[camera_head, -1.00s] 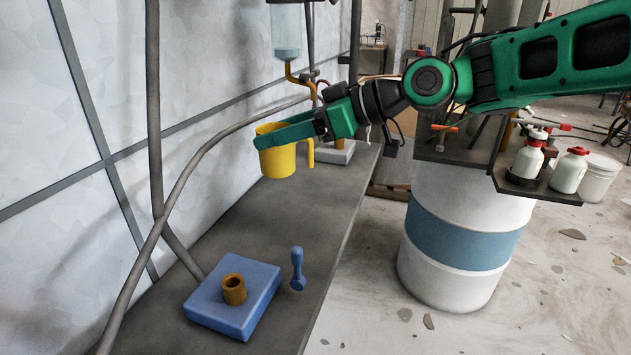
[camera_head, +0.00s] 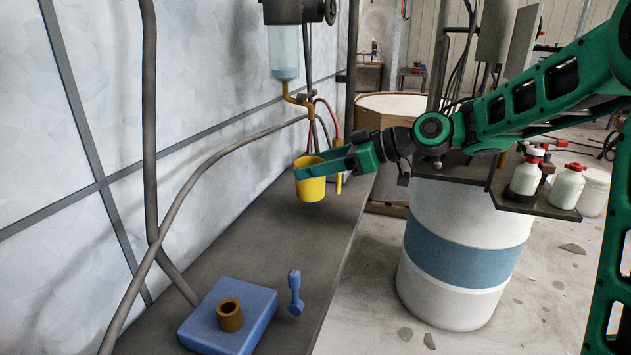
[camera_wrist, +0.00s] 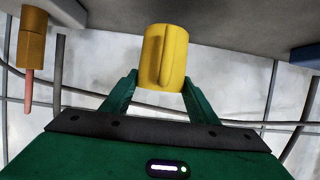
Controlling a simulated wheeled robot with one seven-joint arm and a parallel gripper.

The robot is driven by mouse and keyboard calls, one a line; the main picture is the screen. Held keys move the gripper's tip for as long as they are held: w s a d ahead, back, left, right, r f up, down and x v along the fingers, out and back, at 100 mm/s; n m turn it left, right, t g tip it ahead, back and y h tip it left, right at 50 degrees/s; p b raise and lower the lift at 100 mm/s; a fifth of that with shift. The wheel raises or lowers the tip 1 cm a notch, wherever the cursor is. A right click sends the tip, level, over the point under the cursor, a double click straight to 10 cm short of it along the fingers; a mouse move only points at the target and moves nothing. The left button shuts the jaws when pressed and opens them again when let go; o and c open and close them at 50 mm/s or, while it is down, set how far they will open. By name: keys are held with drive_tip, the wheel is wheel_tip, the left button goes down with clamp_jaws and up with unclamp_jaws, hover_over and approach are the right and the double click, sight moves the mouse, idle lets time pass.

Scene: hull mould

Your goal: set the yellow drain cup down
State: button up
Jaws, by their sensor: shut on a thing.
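The yellow drain cup (camera_head: 311,189) is upright over the far part of the grey bench (camera_head: 250,242) in the head view. My gripper (camera_head: 312,170) is shut on it, with green fingers along its upper sides. The cup's handle (camera_head: 338,184) points towards my wrist. In the wrist view the cup (camera_wrist: 178,58) sits between my two fingertips (camera_wrist: 160,80), handle facing the camera. I cannot tell whether its base touches the bench.
A blue block (camera_head: 228,318) with a brown ring (camera_head: 230,315) and a blue handled tool (camera_head: 295,292) are at the near bench end. A clear vessel with an orange pipe (camera_head: 291,95) hangs behind the cup. A white-and-blue drum (camera_head: 455,255) stands right.

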sight(315, 180)
drive_tip(key=shift+f, duration=1.8)
drive_tip(key=o, duration=1)
drive_tip(key=shift+f, duration=0.1)
drive_tip(key=shift+o, duration=0.2)
drive_tip(key=v, duration=1.2)
